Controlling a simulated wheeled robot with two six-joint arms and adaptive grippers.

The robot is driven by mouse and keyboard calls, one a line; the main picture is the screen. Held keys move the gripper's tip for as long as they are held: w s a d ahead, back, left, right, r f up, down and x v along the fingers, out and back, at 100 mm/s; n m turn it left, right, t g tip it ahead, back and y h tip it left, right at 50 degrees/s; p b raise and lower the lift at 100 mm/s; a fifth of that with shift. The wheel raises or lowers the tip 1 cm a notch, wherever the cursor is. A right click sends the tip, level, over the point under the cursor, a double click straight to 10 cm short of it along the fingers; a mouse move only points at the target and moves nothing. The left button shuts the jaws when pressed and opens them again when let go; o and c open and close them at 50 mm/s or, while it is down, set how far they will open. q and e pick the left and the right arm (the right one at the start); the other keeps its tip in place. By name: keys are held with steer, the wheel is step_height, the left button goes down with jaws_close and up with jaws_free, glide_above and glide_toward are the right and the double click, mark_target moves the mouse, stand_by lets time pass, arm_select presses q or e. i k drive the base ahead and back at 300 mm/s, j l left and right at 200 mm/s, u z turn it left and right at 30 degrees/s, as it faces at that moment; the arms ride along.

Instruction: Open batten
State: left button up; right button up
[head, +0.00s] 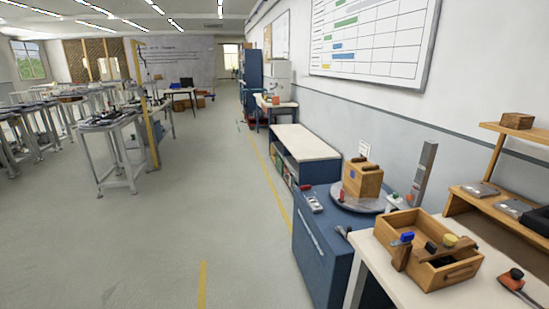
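I cannot pick out the batten with certainty. A wooden box (363,180) with small handles on top stands upright on a round grey turntable (352,203), with a small blue mark on its front. An open wooden tray (459,275) stands on the pale bench at the lower right. A short wooden piece (401,256) with a blue top stands at the tray's left corner, and a yellow-topped knob (450,241) and a dark knob show at the tray. Neither of my grippers shows in the head view.
A blue cabinet (322,262) carries the turntable and small tools. A grey post (425,175) rises behind the tray. A wooden shelf (478,203) and a red-and-black tool (513,279) are at the far right. The grey floor at left is clear up to the workbenches.

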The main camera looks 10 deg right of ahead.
mark_target(431, 252)
steer(key=z, duration=1.6)
steer(key=k+l+u, duration=0.15)
steer(key=l+u, duration=0.2)
steer(key=k+l+u, duration=0.2)
steer(key=l+u, duration=0.15)
steer(key=l, duration=0.15)
steer(key=k+l+u, duration=0.35)
steer(key=i, duration=0.1)
